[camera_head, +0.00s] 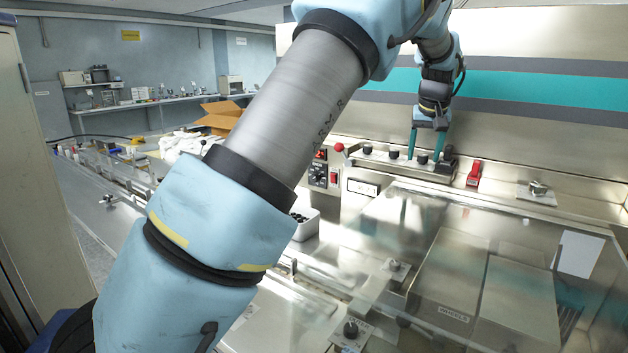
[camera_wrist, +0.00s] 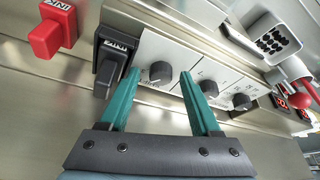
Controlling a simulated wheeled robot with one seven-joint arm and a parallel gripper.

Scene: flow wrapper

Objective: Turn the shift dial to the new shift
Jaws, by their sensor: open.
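A metal panel with a row of three black dials is on the machine's back wall. In the wrist view the near dial (camera_wrist: 161,74) lies between the tips of my gripper (camera_wrist: 160,74), one teal finger on each side. The fingers are open, and I cannot tell whether they touch the dial. The middle dial (camera_wrist: 208,88) is partly behind the right finger, and the far dial (camera_wrist: 242,101) is clear of it. In the head view my gripper (camera_head: 424,154) points down at the near dial (camera_head: 422,159). Markings are too small to read, so I cannot tell which is the shift dial.
A black block (camera_wrist: 115,60) stands close beside the left finger, with a red INK block (camera_wrist: 48,38) beyond it. A red ball knob (camera_wrist: 301,97) is at the right. A clear cover (camera_head: 455,250) spans the machine below. Another knob (camera_head: 538,187) sits at the right.

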